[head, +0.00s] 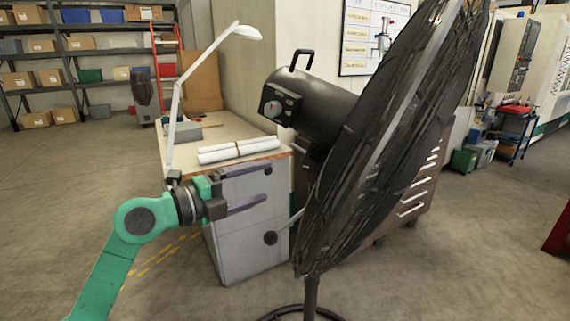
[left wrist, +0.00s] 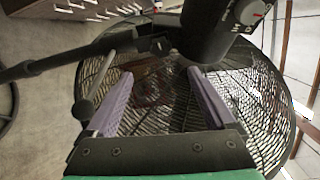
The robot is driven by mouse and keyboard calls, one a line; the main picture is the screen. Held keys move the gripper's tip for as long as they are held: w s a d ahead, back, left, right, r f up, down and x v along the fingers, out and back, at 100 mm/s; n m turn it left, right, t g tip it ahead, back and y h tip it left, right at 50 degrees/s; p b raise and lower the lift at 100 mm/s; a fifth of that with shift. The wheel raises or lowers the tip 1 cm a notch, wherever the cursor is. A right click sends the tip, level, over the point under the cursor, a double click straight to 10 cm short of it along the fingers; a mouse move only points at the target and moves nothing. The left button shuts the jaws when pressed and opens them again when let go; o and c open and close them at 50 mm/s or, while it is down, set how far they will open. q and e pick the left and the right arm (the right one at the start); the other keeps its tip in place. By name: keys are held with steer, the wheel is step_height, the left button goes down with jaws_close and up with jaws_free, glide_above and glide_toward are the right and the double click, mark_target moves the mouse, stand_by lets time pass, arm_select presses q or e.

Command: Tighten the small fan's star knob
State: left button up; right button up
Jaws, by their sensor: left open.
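A large black pedestal fan (head: 390,140) stands close in front, its caged head tilted and its motor housing (head: 325,110) toward the left. A dark round knob (head: 270,238) sits on a thin grey rod beside the fan's neck. I cannot tell whether it is star-shaped. My left gripper (head: 267,184) is open and empty, its purple fingers pointing at the fan, above the knob in the head view. In the left wrist view the knob (left wrist: 82,109) lies outside the left finger of the gripper (left wrist: 160,75), not between the fingers. My right gripper is not in view.
A grey cabinet bench (head: 245,240) behind the gripper carries white rolls (head: 238,150) and a lamp (head: 178,90). A dial (head: 272,110) shows on the motor housing. A dark drawer cabinet (head: 415,190) stands behind the fan. The floor at left is clear.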

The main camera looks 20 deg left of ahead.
mark_target(309, 167)
arm_select(q)
steer(key=p+x, duration=0.2)
steer(key=x, duration=0.4)
steer(key=p+x, duration=0.2)
steer(key=x, duration=0.4)
steer(key=shift+w+d+r+p, duration=0.2)
steer(key=shift+w+p, duration=0.1)
steer(key=shift+p, duration=0.1)
steer(key=shift+w+d+f, duration=0.2)
steer(key=shift+w, duration=0.2)
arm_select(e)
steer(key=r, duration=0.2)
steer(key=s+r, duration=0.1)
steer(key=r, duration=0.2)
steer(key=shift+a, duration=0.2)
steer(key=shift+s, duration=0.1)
arm_select(q)
steer(key=c, duration=1.4)
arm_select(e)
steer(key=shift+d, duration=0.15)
